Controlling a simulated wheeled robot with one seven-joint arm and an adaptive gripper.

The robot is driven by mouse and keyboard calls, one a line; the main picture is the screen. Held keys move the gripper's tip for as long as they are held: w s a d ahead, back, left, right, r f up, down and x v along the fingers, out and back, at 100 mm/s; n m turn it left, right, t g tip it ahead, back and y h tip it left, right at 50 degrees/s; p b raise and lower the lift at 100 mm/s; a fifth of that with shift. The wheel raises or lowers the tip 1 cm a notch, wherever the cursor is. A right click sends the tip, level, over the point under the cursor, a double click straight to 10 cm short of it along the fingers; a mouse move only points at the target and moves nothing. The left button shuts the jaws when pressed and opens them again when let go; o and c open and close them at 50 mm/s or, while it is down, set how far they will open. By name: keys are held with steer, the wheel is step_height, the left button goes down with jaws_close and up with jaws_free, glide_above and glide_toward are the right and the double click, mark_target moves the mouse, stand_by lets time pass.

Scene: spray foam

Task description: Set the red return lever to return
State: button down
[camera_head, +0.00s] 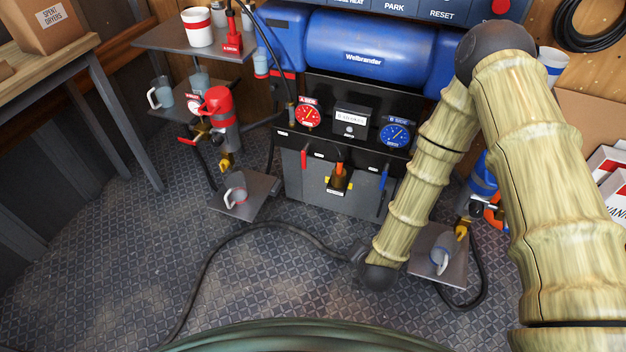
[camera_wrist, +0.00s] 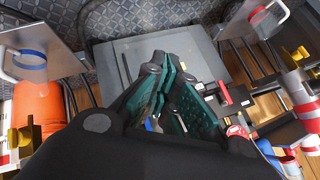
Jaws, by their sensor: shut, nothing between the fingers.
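In the head view the red lever (camera_head: 304,159) hangs upright at the left of the black front panel, with an orange-red lever (camera_head: 339,168) and a blue lever (camera_head: 385,178) to its right. My gripper (camera_wrist: 171,88) shows in the wrist view with teal finger pads close together, shut and empty. A small red part (camera_wrist: 223,87) on a black block lies just right of the fingers there; I cannot tell whether it is the red lever. The fingers appear apart from it. In the head view my gripper cannot be made out.
The red gauge (camera_head: 307,114) and blue gauge (camera_head: 397,134) sit above the levers. Small shelves with jugs (camera_head: 237,197) (camera_head: 440,258) flank the cabinet (camera_head: 320,196). A dark hose (camera_head: 270,226) crosses the floor. Open floor lies at the left front.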

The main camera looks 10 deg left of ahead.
steer(key=w+a+f+m+t+b, duration=0.1)
steer(key=w+a+m+t+b, duration=0.4)
steer(key=b, duration=0.8)
steer(key=w+a+f+m+t+h+b, duration=0.1)
steer(key=w+a+m+t+b, duration=0.3)
steer(key=w+a+b, duration=0.8)
steer(key=w+f+m+b, duration=0.1)
steer(key=w+m, duration=0.1)
steer(key=w, duration=0.2)
steer(key=shift+w+m+t+h, duration=0.3)
steer(key=shift+t, duration=0.1)
steer(key=w+b, duration=0.4)
steer(key=w, duration=0.6)
steer(key=shift+w+f, duration=0.1)
